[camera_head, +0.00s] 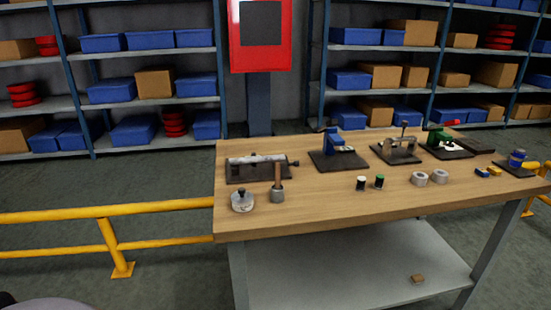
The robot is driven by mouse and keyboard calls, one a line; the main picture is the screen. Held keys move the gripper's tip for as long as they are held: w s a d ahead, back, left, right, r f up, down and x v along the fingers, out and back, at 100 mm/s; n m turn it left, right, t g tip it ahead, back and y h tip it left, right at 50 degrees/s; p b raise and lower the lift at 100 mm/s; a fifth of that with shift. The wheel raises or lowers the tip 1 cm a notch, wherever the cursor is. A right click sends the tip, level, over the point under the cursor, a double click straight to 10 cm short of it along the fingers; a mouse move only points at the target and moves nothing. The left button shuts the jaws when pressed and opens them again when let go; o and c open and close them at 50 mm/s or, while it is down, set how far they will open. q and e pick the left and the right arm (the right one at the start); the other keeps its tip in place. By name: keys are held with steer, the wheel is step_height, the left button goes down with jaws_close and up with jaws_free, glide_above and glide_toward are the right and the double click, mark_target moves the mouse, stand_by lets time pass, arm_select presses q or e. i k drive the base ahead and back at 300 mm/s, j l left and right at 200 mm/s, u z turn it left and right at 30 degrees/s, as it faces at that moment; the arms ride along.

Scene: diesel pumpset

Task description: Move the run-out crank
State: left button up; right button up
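The wooden workbench (330,215) carries several small fixtures on dark base plates. A grey fixture with a horizontal shaft (255,166) lies at the left, with a small dark end at its right side. A fixture with an upright post (403,148) stands right of the middle. A green device with a red handle (440,138) stands behind it to the right. I cannot tell for certain which part is the run-out crank. Neither of my grippers is in view.
A blue fixture (336,150), a round metal pot (242,201), a wooden-handled tool (278,188), small spools (361,183) and grey rings (419,178) stand on the bench. A yellow rail (110,211) runs left of it. Shelves (145,101) and a red panel (260,55) stand behind.

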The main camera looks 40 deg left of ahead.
mark_target(233, 161)
steer(key=j+z, duration=0.45)
steer(key=j, duration=3.65)
steer(key=k, duration=0.2)
steer(key=k+u, duration=0.3)
steer(key=k+j+u, duration=0.1)
steer(key=u, duration=0.2)
